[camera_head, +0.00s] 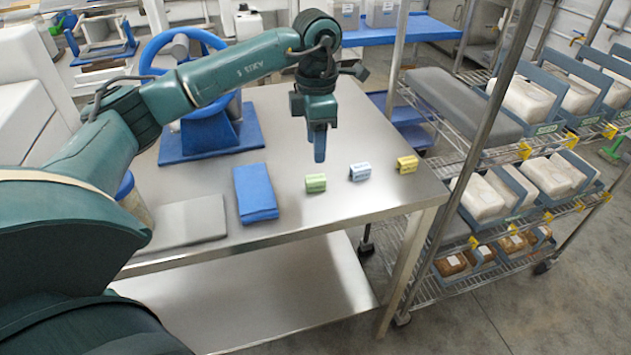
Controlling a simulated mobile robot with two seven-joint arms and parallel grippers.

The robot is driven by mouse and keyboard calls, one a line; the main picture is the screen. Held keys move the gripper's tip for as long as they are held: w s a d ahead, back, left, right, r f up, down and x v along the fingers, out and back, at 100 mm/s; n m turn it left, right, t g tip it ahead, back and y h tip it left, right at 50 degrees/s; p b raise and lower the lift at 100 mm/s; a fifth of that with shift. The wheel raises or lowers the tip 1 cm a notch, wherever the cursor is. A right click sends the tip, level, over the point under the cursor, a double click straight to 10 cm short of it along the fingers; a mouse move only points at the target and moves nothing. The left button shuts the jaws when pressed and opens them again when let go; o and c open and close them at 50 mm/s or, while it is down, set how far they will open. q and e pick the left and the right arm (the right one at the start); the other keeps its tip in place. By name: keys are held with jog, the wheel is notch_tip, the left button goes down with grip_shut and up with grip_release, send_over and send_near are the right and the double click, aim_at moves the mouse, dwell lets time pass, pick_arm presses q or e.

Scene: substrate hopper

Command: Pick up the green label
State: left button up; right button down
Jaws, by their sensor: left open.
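The green label (316,183) is a small folded block standing on the steel table (285,222), near its front edge. My left gripper (319,158) points down just above and behind the green label, apart from it as far as I can see. Its fingers line up one behind the other in this view, so the gap between them is hidden. Nothing shows held in it. My right gripper is not in view.
A white-blue label (360,172) and a yellow label (407,165) stand to the right. A blue folded cloth (256,193) lies to the left, before a blue wheel-shaped device (210,125). A wire rack (470,200) with bagged blocks stands right of the table.

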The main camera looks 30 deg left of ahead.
pick_arm(q)
send_over(316, 178)
notch_tip(316, 178, down, 5)
jog(key=shift+s+d+r, duration=0.15)
jog(key=shift+r, duration=0.05)
jog(key=shift+w+a+f+p, duration=0.1)
jog(key=shift+f+p, duration=0.15)
jog(key=shift+f, duration=1.1)
jog(key=shift+w+a+f+p, duration=0.1)
jog(key=shift+f+p, duration=0.1)
jog(key=shift+f, duration=1.1)
jog(key=shift+c, duration=0.6)
grip_shut()
